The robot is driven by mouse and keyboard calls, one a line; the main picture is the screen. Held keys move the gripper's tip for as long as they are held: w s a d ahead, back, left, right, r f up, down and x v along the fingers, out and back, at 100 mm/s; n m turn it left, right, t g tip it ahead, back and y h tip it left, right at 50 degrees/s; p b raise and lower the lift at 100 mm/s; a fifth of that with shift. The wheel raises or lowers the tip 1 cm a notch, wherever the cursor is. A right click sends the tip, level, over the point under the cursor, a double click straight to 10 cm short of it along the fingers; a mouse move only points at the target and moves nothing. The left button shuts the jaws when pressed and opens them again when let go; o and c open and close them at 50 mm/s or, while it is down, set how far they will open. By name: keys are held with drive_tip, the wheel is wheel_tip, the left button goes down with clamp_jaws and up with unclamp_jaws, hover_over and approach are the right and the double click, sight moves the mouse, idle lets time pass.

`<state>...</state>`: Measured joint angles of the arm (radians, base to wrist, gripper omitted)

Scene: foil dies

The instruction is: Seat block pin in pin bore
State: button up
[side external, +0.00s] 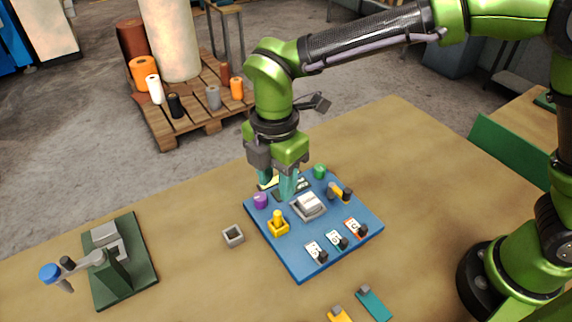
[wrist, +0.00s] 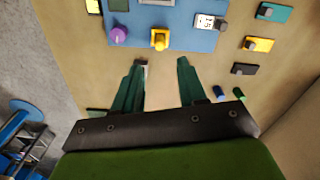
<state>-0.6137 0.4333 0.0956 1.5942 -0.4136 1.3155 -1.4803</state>
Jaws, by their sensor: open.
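My gripper (side external: 276,190) points down over the back-left part of the blue board (side external: 300,268). Its two teal fingers are apart, and I see nothing held between them; they also show in the wrist view (wrist: 160,68). A yellow pin in a square yellow base (side external: 278,222) stands upright near the board's left edge; it also shows in the wrist view (wrist: 160,39). A small grey square with a dark hollow (side external: 233,235) lies on the table left of the board. I cannot tell for sure which parts are the block pin and the pin bore.
On the board are a purple knob (side external: 260,200), a green knob (side external: 320,171), a grey block (side external: 308,205), a yellow-and-black handle (side external: 340,191) and several white tags. A green-based fixture (side external: 125,262) stands left. Loose yellow (side external: 340,314) and teal (side external: 373,303) pieces lie in front.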

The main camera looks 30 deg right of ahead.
drive_tip(key=s+d+r+m+t+y, duration=0.2)
drive_tip(key=d+r+m+t, duration=0.1)
drive_tip(key=d+r+m, duration=0.85)
drive_tip(key=s+d+m+t, duration=0.2)
drive_tip(key=s+d+m, duration=0.2)
drive_tip(key=d+m, duration=0.2)
drive_tip(key=s+d+f+m+t, duration=0.1)
drive_tip(key=s+d+m+t, duration=0.1)
drive_tip(key=s+d+m, duration=0.3)
drive_tip(key=d+m, duration=0.2)
drive_tip(key=shift+d+f+m, duration=0.25)
drive_tip(key=shift+f+m, duration=0.05)
drive_tip(key=shift+m, duration=0.05)
